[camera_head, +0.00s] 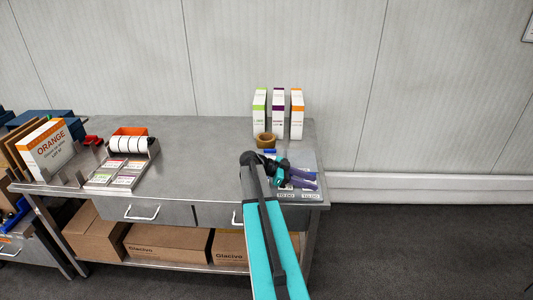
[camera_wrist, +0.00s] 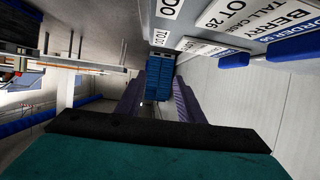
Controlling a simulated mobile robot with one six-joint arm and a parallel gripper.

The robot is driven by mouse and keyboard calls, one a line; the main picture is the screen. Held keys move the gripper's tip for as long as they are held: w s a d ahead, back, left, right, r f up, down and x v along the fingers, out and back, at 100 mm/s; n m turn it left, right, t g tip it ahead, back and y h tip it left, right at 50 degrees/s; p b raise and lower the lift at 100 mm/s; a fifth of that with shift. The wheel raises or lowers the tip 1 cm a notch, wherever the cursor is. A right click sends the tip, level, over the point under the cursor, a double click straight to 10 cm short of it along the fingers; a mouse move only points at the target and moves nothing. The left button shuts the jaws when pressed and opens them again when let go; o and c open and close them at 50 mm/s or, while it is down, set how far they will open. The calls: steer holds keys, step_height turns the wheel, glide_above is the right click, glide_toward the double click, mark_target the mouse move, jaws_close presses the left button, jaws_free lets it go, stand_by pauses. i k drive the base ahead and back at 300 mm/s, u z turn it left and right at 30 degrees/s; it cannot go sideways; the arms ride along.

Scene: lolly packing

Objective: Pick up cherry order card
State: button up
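No card that reads as cherry can be made out in either view. In the wrist view, a white card with a blue "ORDER" band (camera_wrist: 225,22) reads "BERRY TALL CASE" and lies at the upper right. My gripper (camera_head: 316,180) is low over the right end of the bench, by the two small label plates. In the wrist view, its two purple fingers (camera_wrist: 158,90) stand apart, so it looks open. A ribbed blue thing (camera_wrist: 159,78) shows between or beyond them; I cannot tell whether they touch it. My arm hides part of the card area in the head view.
The "TO DO" plate (camera_head: 286,195) and "TO GO" plate (camera_head: 310,196) sit on the bench's front edge. A tape roll (camera_head: 265,141) and three cartons (camera_head: 278,113) stand behind. A label rack (camera_head: 125,160) and an orange-lettered box (camera_head: 50,148) are left. The bench middle (camera_head: 200,150) is clear.

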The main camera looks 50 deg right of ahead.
mark_target(271, 153)
steer(key=i, duration=1.5)
steer(key=u, duration=0.05)
